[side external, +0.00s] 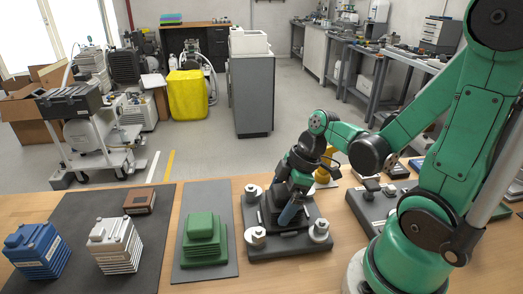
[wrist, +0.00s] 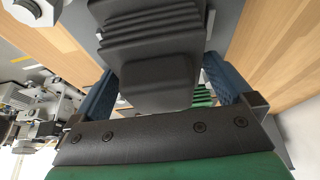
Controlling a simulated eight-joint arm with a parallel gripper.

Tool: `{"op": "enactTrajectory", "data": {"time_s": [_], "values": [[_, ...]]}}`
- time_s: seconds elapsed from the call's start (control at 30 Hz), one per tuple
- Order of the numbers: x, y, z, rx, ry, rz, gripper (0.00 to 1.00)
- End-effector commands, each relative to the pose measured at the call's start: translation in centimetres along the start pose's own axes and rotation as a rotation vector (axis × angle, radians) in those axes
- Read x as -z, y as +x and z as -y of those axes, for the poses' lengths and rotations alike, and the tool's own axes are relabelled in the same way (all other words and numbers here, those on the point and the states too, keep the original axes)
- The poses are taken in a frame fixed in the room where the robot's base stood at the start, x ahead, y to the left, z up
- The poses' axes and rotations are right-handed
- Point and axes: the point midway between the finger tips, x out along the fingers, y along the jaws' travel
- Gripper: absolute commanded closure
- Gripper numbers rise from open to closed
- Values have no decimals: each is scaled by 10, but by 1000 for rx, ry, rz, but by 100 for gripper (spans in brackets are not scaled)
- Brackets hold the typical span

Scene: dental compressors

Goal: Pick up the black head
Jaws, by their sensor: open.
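The black head (side external: 267,210) is a ribbed, stepped block standing on a dark plate (side external: 283,244) with silver corner knobs in the side external view. It fills the upper middle of the wrist view (wrist: 155,70). My gripper (side external: 283,208) reaches down over the head, with one blue finger visible in front of it. In the wrist view my gripper (wrist: 163,92) is open, with a blue finger on each side of the black head. Contact between the fingers and the head cannot be told. The head's far side is hidden.
A green head (side external: 203,236) stands on a grey mat to the left. Farther left, a blue head (side external: 37,249), a white head (side external: 116,246) and a small brown block (side external: 140,202) rest on a dark mat. Another dark plate with parts (side external: 372,207) lies right of my gripper.

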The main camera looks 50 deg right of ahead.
Motion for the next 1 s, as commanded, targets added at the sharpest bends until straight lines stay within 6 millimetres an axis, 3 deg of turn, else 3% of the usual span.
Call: {"op": "enactTrajectory", "data": {"time_s": [0.43, 0.47, 0.8, 1.0], "values": [[0, 5, 1, 0, 1, 0, 0], [0, 5, 1, 0, 1, 0, 6], [0, 5, 0, 0, 1, 0, 100], [0, 5, 0, 0, 1, 0, 100]]}}
